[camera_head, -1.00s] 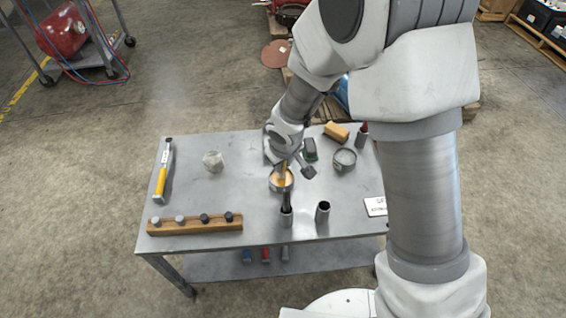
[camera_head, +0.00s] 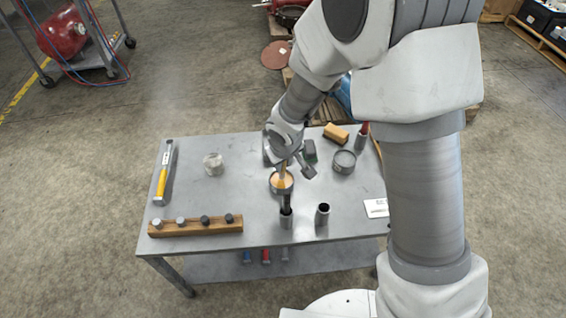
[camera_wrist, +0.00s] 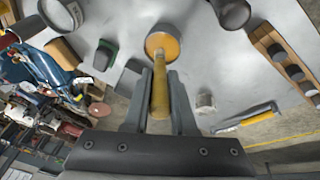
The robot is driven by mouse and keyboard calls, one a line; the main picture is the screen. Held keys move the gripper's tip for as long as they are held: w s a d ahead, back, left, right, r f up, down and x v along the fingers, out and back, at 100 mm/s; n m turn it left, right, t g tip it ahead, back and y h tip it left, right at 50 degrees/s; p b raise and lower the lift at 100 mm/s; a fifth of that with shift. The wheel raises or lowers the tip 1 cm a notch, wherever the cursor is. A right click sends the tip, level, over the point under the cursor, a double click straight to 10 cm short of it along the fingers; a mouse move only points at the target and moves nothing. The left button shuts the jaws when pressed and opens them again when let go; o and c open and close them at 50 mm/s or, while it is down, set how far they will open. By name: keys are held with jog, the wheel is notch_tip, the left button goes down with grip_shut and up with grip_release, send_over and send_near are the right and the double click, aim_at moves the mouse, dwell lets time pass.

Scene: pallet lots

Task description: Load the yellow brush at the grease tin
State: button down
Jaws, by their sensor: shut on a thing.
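My gripper (camera_wrist: 160,100) is shut on the yellow handle of the brush (camera_wrist: 159,97). The brush points down at a round metal tin (camera_wrist: 149,36) with orange-yellow contents, which I take for the grease tin. In the head view the gripper (camera_head: 284,160) is just above this tin (camera_head: 273,190), near the middle of the grey table. The brush's lower end overlaps the orange contents in both views. Its bristles are hidden, and I cannot tell how deep they reach.
Two grey tubes stand at the front, the left tube (camera_head: 286,222) with a dark item in it, the right tube (camera_head: 322,214). A second round tin (camera_head: 344,162), a wooden block (camera_head: 336,132) and a green-black item (camera_head: 310,148) lie behind. A wooden rail (camera_head: 195,229) and yellow-handled tool (camera_head: 161,183) lie left.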

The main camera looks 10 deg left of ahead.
jog(key=shift+r+p, duration=2.05)
jog(key=shift+r, duration=1)
